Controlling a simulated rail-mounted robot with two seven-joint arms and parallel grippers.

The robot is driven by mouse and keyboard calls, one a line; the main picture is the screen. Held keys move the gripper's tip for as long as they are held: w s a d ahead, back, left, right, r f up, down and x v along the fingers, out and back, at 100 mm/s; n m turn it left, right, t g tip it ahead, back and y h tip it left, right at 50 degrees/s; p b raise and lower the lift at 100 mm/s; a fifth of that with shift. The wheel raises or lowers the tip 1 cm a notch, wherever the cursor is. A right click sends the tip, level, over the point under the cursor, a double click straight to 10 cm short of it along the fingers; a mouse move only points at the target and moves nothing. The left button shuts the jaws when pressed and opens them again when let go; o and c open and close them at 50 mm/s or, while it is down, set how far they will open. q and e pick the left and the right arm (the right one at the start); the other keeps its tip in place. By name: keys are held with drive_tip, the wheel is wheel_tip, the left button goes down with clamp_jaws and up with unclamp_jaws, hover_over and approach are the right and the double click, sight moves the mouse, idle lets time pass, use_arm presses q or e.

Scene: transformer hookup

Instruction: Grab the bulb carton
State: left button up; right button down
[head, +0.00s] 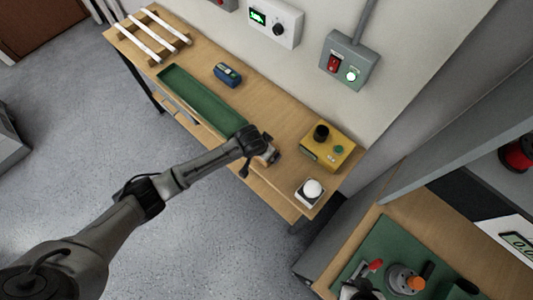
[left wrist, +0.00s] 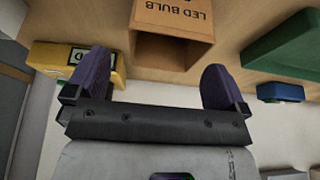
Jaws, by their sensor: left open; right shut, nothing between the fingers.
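In the head view my left gripper (head: 265,152) is over the wooden bench between the green tray and the yellow box. My right gripper (head: 362,290) shows partly at the bottom edge, shut and empty.
On the bench (head: 285,125) are a green tray (head: 165,76), a blue device (head: 227,74), a yellow box (head: 328,148) and a white bulb holder (head: 310,192). Control boxes (head: 349,62) hang on the wall behind. A green mat (head: 390,240) with tools lies lower right.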

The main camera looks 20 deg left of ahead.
use_arm(q)
drive_tip(key=shift+a+b+x, duration=0.15)
drive_tip(key=shift+b+x, duration=0.1)
drive_tip(key=shift+x, duration=1.1)
drive_tip(key=shift+a+b+x, duration=0.1)
drive_tip(key=shift+b+x, duration=0.15)
drive_tip(key=shift+x, duration=1.15)
drive_tip(key=shift+c, duration=0.4)
drive_tip(key=c, duration=0.7)
